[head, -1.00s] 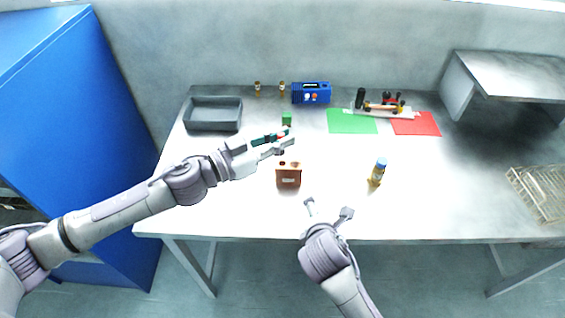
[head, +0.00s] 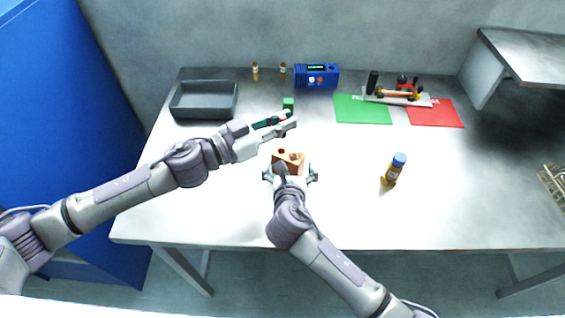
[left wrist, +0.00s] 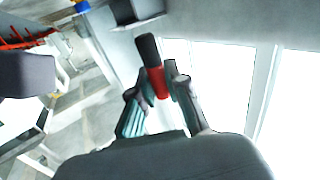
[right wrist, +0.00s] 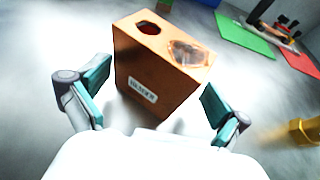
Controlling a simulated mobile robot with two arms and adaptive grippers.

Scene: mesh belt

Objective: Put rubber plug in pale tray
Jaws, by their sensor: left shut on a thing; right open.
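My left gripper (head: 291,121) is shut on a small red-and-black piece, seen in the left wrist view (left wrist: 152,66) as a dark cylinder with a red end between the fingertips. It may be the rubber plug; I cannot tell for sure. The gripper holds it above the table, near a small green block (head: 288,103). My right gripper (right wrist: 155,98) is open, its fingers on either side of an orange-brown block (right wrist: 150,75) with holes in its top, apart from it. A pale flat tray (head: 428,101) bearing tools lies across the green and red mats.
A dark grey bin (head: 204,112) stands at the back left. A blue device (head: 316,76) and two small vials stand along the back. The table's front right is clear.

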